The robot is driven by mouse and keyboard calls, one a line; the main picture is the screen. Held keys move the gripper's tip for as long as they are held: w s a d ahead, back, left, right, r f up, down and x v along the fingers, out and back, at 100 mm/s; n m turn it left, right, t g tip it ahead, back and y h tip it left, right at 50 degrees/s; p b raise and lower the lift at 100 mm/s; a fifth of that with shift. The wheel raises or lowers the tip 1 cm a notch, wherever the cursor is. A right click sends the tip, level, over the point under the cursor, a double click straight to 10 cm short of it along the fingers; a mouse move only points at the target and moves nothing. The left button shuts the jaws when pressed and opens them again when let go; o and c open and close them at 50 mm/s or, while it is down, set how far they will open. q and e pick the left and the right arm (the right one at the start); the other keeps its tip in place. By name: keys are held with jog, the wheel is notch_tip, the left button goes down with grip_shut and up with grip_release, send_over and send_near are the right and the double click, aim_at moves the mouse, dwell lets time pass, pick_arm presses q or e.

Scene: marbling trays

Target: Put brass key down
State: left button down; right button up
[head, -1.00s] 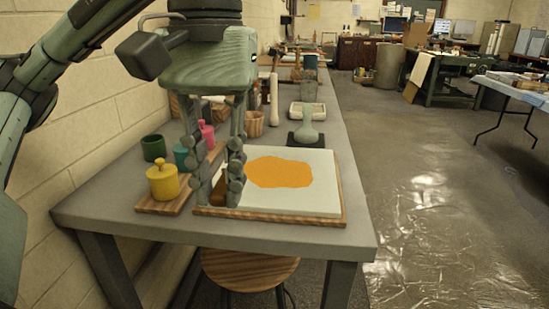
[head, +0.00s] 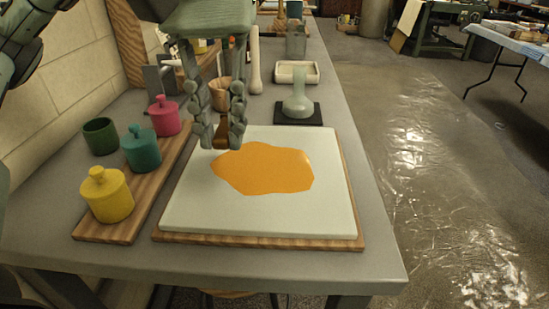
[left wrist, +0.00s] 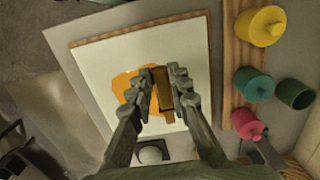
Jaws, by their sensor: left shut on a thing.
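The brass key (head: 221,141) is a small brown-gold piece held between the fingertips of my left gripper (head: 221,128). It also shows in the left wrist view (left wrist: 163,92), where most of its length lies between the two fingers. My left gripper points down over the back left part of a pale marbling tray (head: 195,205), just behind an orange patch (head: 265,168) on its surface. I cannot tell how high the key is above the tray. My right gripper is in neither view.
Yellow (head: 107,196), teal (head: 141,150) and pink (head: 164,116) lidded jars stand on a wooden board left of the tray. A green cup (head: 101,137) is beside them. A pale flask (head: 298,100) stands behind the tray. The table's right strip is clear.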

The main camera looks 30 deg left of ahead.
pick_arm(q)
send_over(282, 180)
notch_tip(282, 180, down, 5)
jog(key=shift+f+b, duration=0.15)
jog(key=shift+b, duration=0.15)
notch_tip(282, 180, down, 3)
jog(key=shift+f, duration=0.45)
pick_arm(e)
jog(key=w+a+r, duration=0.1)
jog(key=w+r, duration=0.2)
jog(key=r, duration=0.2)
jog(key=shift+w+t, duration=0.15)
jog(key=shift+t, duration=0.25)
pick_arm(q)
jog(key=shift+f+b, duration=0.15)
jog(key=shift+b, duration=0.25)
jog(key=c, duration=1.4)
grip_release()
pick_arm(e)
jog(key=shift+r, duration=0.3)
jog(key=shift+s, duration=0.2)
